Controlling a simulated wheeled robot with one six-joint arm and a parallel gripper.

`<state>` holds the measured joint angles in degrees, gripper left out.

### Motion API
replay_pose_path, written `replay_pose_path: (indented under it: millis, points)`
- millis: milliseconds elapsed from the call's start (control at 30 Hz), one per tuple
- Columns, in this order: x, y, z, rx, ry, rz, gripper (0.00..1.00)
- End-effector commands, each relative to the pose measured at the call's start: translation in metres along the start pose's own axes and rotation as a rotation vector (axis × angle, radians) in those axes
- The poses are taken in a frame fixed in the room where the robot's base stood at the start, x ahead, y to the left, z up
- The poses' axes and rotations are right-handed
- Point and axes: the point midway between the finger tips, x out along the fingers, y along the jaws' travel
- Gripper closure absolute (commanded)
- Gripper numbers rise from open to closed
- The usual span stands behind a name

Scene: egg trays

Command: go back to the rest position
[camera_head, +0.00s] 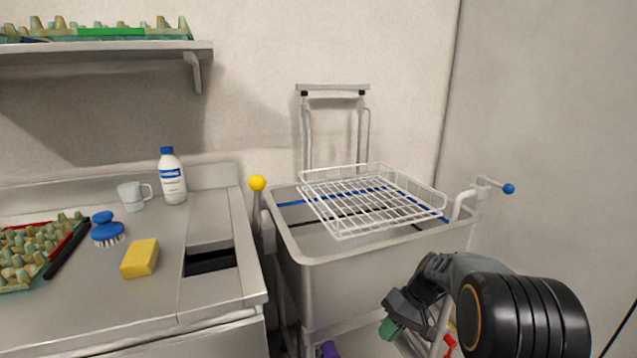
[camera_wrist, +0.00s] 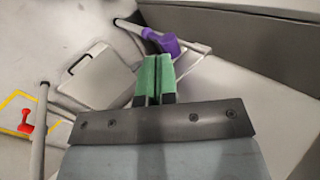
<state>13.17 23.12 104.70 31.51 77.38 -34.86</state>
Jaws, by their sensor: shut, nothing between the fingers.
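My gripper (camera_head: 388,329) hangs in front of the steel sink at the lower right, below its rim and pointing down. In the wrist view the two green fingertips (camera_wrist: 154,76) are pressed together with nothing between them. My arm is folded at the lower right of the head view. The tips are clear of the sink and touch nothing that I can see.
The steel sink (camera_head: 330,285) carries a white wire rack (camera_head: 372,205). The counter (camera_head: 130,310) at left holds an egg tray (camera_head: 35,255), blue brush (camera_head: 107,230), yellow sponge (camera_head: 140,258), cup (camera_head: 133,196) and bottle (camera_head: 172,178). A purple thing (camera_wrist: 169,44) lies below.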

Motion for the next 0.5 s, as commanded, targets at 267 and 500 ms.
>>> replay_pose_path:
  millis: [267, 500]
  points:
    - [-0.116, -0.118, 0.099, 0.032, 0.166, 0.374, 1.00]
    - [-0.166, -0.162, 0.157, 0.030, 0.356, 0.564, 1.00]
